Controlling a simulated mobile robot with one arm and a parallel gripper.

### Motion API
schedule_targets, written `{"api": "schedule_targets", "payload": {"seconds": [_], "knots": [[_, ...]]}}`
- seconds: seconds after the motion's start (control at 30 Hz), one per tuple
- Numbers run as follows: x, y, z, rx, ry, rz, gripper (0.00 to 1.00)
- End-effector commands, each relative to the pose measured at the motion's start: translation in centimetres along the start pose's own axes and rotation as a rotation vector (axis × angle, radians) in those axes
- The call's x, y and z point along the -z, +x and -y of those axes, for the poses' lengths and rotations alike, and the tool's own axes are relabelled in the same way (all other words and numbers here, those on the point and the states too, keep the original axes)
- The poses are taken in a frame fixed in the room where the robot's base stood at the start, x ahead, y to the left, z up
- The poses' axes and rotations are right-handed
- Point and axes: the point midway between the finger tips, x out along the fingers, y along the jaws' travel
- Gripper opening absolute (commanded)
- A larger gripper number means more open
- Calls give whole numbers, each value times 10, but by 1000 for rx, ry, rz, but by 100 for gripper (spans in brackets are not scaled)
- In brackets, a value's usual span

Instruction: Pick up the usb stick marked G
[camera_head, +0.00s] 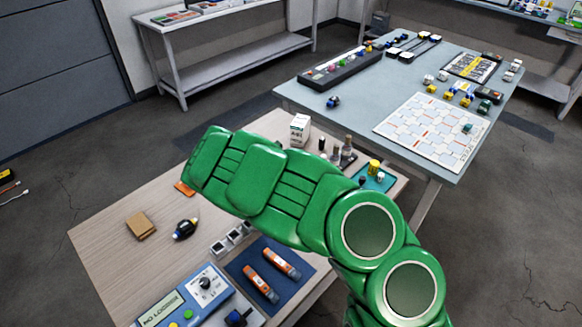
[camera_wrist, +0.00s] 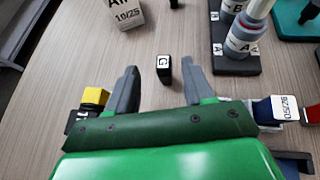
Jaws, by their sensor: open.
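The usb stick marked G (camera_wrist: 163,69) shows in the wrist view as a small black block with a white letter label. It stands on the wooden table just beyond and between the fingertips. My gripper (camera_wrist: 158,78) is open, with one grey finger to each side of it and nothing between the pads. The fingers do not appear to touch it. In the head view my green arm reaches over the table and hides the gripper and this stick.
In the wrist view a white box (camera_wrist: 128,16) stands beyond on the left, and a dark rack with bottles (camera_wrist: 235,62) at the right. A black and yellow item (camera_wrist: 90,105) lies by the left finger. A blue-capped item (camera_wrist: 276,109) lies right.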

Motion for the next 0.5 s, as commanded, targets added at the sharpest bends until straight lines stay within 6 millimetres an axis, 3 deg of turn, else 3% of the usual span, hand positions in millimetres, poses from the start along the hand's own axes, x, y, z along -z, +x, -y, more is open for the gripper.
{"api": "schedule_targets", "payload": {"seconds": [0.5], "knots": [[5, 42, 4, 1, 2, 0, 52]]}}
